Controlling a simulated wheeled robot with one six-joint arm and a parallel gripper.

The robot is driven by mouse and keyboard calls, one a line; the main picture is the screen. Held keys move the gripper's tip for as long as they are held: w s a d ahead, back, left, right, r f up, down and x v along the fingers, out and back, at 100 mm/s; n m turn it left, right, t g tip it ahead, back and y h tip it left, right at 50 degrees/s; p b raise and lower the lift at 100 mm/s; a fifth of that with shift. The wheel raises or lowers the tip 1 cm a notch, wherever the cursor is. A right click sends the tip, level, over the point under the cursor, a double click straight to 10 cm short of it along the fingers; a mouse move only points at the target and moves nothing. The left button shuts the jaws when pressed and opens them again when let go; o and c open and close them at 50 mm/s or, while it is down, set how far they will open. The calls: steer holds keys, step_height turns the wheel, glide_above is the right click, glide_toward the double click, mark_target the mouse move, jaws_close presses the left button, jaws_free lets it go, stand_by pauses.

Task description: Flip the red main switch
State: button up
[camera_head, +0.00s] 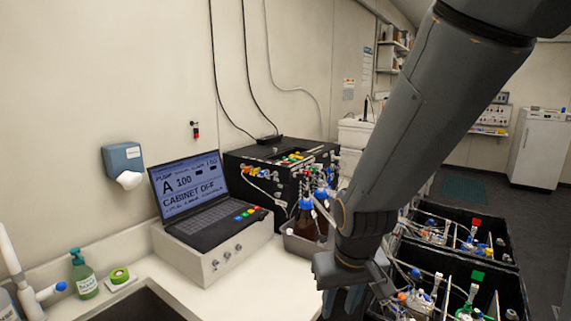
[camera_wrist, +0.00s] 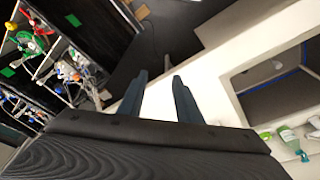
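A small fitting with a red part (camera_head: 195,131) is on the wall above the laptop; it is too small to tell whether it is the red main switch or how it is set. No other clear main switch shows. My gripper (camera_wrist: 160,78) has its two fingers apart with nothing between them in the wrist view. In the head view it hangs low in front of the bottle tray, far right of the wall fitting and apart from it; its fingertips are not clear there.
A laptop (camera_head: 187,178) reading "CABINET OFF" stands on a white box (camera_head: 205,260). A black cabinet (camera_head: 245,165) with coloured fittings is behind. Brown bottles (camera_head: 306,225) and black crates (camera_head: 508,290) of glassware lie near my arm. A sink (camera_wrist: 285,95) and green bottle (camera_head: 83,278) are left.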

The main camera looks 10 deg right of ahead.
steer(key=shift+c, duration=0.4)
steer(key=shift+f, duration=0.1)
steer(key=c, duration=0.4)
steer(key=shift+g, duration=0.6)
steer(key=f+b, duration=0.8)
steer(key=w+f+b, duration=0.1)
steer(key=f+b, duration=0.3)
steer(key=f, duration=0.1)
jaws_close()
